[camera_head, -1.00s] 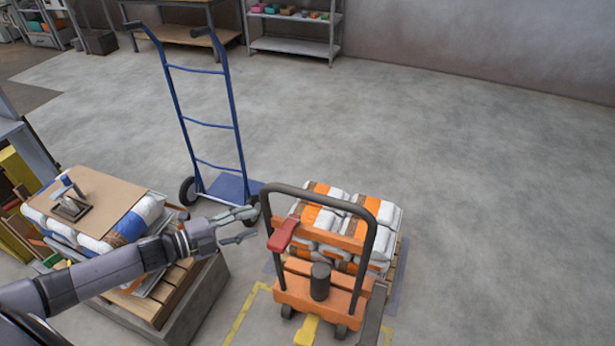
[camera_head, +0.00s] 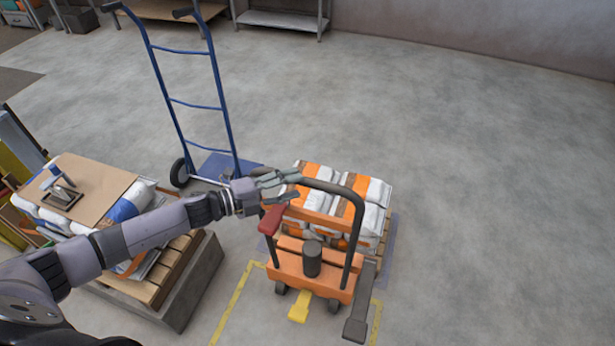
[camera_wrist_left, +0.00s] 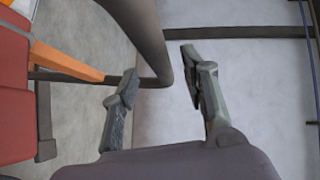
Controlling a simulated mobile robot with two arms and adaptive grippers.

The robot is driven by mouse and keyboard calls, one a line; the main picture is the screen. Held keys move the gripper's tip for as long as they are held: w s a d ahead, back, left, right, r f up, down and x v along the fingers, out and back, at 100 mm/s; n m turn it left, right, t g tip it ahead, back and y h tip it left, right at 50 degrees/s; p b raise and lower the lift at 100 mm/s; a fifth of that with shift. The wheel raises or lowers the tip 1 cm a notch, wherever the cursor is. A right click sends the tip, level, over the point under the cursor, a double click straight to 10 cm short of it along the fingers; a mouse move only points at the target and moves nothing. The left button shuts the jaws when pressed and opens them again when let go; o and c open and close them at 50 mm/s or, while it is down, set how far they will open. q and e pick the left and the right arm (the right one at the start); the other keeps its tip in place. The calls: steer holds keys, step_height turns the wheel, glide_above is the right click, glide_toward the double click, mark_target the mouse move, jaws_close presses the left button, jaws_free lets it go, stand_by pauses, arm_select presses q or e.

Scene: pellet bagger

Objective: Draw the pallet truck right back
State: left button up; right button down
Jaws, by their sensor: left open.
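The orange pallet truck (camera_head: 312,276) stands in the lower middle of the head view, with its black hoop handle (camera_head: 357,225) upright and a red lever (camera_head: 272,219) at its left. Its forks are hidden under a pallet of white and orange bags (camera_head: 372,192). My left gripper (camera_head: 294,187) is open at the upper left corner of the hoop. In the left wrist view, the hoop's dark bend (camera_wrist_left: 155,50) shows just ahead of and partly between the open fingers (camera_wrist_left: 160,85); I cannot tell whether they touch it. My right gripper is not in view.
A blue hand truck (camera_head: 222,120) stands behind my left arm. Stacked bags with a cardboard sheet (camera_head: 92,190) lie on a pallet at the left. A dark grey bar (camera_head: 360,300) is right of the truck. Yellow lines (camera_head: 232,300) mark the floor; the right side is clear.

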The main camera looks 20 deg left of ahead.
mark_target(300, 184)
arm_select(q)
steer(key=x, duration=0.5)
steer(key=shift+w+p, duration=0.1)
steer(key=shift+p, duration=0.25)
steer(key=shift+c, duration=0.5)
jaws_close()
steer(key=shift+f, duration=0.1)
